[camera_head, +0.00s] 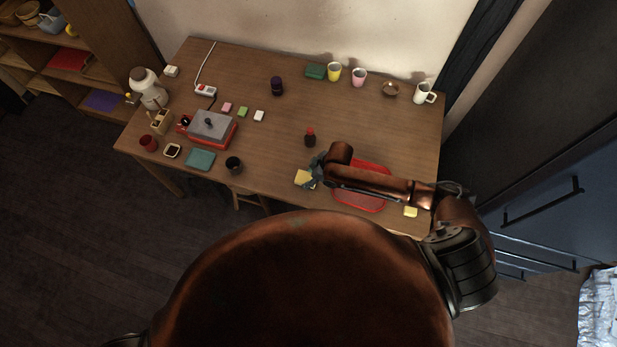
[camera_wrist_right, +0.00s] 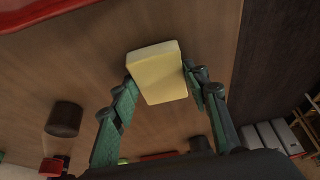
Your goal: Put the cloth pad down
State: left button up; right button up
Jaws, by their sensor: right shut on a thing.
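The cloth pad (camera_head: 303,177) is a small pale yellow rectangle at the tips of my right gripper (camera_head: 314,178), over the near edge area of the table. In the right wrist view the pad (camera_wrist_right: 158,72) sits between the two green fingers, which are shut on it. It appears slightly tilted there, with wood behind it. Whether it touches the tabletop I cannot tell. My left gripper is not in view.
A red tray (camera_head: 372,204) lies under my right arm on the wooden table (camera_head: 335,108). A yellow piece (camera_head: 411,211) lies right of it. A dark bottle (camera_head: 310,138) stands behind the gripper, a dark cup (camera_head: 233,164) to its left. Bare wood lies between.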

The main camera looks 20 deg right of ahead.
jog(key=o, duration=1)
jog(key=shift+f, duration=0.1)
jog(key=v, duration=1.2)
jog(key=shift+p, duration=0.35)
jog(key=shift+a, duration=0.1)
